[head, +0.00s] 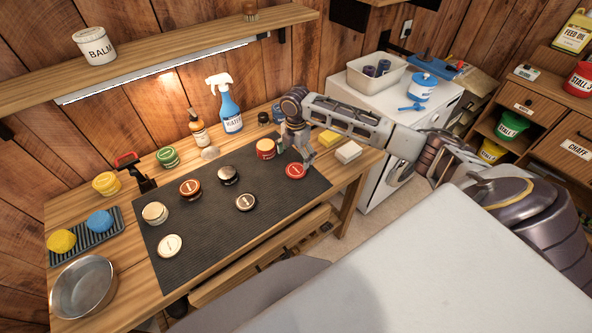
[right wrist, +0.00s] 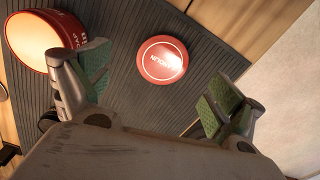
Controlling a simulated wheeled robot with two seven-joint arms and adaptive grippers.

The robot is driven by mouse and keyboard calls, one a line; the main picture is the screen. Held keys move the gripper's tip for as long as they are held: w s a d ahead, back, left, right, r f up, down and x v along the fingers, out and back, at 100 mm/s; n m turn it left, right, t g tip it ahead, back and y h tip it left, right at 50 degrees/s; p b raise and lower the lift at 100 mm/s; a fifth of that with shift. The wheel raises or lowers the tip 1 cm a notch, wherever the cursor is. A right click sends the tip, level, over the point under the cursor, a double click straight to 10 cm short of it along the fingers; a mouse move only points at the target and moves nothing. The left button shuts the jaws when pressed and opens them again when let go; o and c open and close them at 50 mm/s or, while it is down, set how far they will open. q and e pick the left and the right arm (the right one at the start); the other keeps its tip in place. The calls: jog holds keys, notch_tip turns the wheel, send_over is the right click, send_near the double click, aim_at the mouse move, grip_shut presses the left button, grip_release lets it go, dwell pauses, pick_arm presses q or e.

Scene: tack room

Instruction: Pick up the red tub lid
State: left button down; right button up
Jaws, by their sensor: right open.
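The red tub lid (head: 296,170) lies flat on the dark ribbed mat (head: 215,227), near the mat's right end. In the right wrist view the red lid (right wrist: 163,60) shows as a round disc with white lettering, beyond and between the fingers. My right gripper (head: 297,152) is open and empty, above the mat and close to the lid; in the right wrist view its green-padded fingers (right wrist: 150,92) stand wide apart. A red-and-tan tub (head: 265,149) stands left of the lid and shows large in the right wrist view (right wrist: 45,38). My left gripper is out of view.
Other tubs and lids sit on the mat, including a dark lid (head: 245,202) and a cream lid (head: 170,246). A blue spray bottle (head: 227,107) stands behind.

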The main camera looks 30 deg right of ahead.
aim_at(297, 169)
jog(key=shift+f, duration=0.15)
jog(key=shift+s+d+f+p, duration=0.15)
jog(key=shift+f+p, duration=0.1)
jog(key=shift+f, duration=1.05)
jog(key=shift+s+a+f+p, duration=0.1)
jog(key=shift+f+p, duration=0.15)
jog(key=shift+f, duration=1)
jog(key=shift+c, duration=0.3)
jog(key=c, duration=0.7)
